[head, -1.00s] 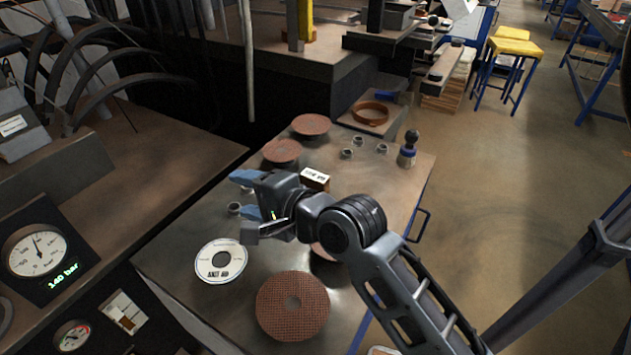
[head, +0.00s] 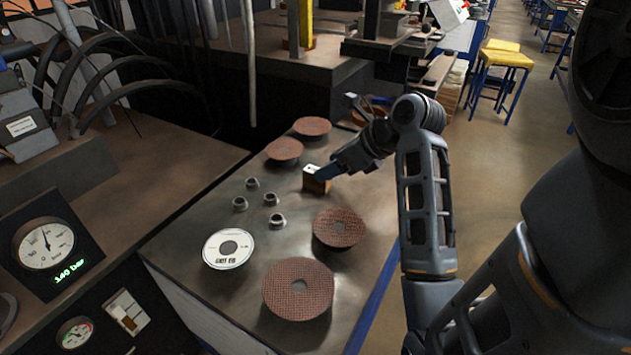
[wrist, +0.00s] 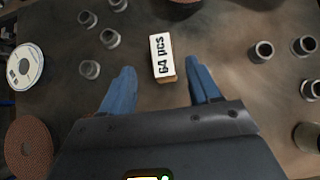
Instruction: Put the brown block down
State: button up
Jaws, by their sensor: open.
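The brown block (head: 317,182) has a white label on top and sits on the metal table. In the wrist view the block (wrist: 166,78) shows its label reading "64 pcs". My gripper (head: 325,173) is close to the block, reaching in from its right in the head view. In the wrist view its two blue fingers are spread wide, with the block's near end between the fingertips and a gap on each side. The jaws are open and empty. One finger covers part of the block in the head view.
Several brown flap discs (head: 299,290) and a white-labelled disc (head: 228,249) lie on the table (head: 190,245). Small metal nuts (head: 277,221) stand left of the block, and more (wrist: 262,51) show at right in the wrist view. Bare table surrounds the block.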

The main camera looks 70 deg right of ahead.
aim_at(309, 181)
jog(key=x, duration=0.6)
jog(key=shift+d, duration=0.2)
jog(key=c, duration=1.1)
